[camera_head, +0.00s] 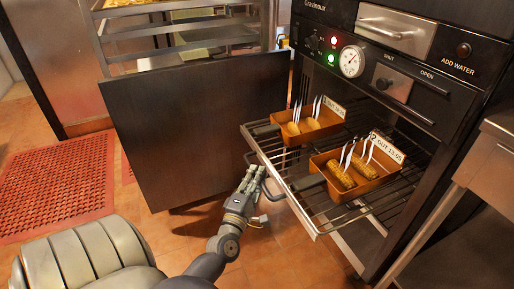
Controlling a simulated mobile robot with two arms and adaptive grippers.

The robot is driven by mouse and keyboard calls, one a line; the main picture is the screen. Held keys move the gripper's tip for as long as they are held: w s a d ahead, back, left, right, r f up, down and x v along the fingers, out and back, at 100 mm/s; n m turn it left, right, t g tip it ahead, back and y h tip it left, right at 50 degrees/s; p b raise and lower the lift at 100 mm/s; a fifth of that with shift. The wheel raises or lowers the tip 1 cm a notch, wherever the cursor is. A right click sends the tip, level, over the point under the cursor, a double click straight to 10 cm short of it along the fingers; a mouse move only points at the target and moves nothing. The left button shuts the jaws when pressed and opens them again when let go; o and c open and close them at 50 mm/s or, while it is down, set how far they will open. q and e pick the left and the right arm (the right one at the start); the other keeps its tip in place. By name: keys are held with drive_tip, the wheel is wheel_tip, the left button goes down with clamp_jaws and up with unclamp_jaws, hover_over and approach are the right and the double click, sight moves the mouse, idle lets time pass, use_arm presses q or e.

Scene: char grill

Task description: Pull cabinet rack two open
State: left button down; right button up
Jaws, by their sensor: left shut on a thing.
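A black cabinet (452,95) stands at the right with its door (195,130) swung open to the left. A wire rack (325,222) is pulled out of the cabinet and carries two brown pans. The rear pan (308,131) and the front pan (360,185) each hold food and tongs, with a label card on each. My left gripper (256,184) is at the rack's front left edge, shut on the rack's handle (272,191). Its fingers partly hide the handle. My right gripper is not in view.
A metal shelf rack (190,48) with trays stands behind the open door. A red perforated mat (58,186) lies on the tiled floor at left. A steel table (490,165) is at the right edge. The floor left of the rack is clear.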

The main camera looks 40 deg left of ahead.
use_arm(q)
drive_tip(key=shift+f, duration=0.1)
drive_tip(key=c, duration=1.6)
unclamp_jaws()
drive_tip(key=v, duration=1.2)
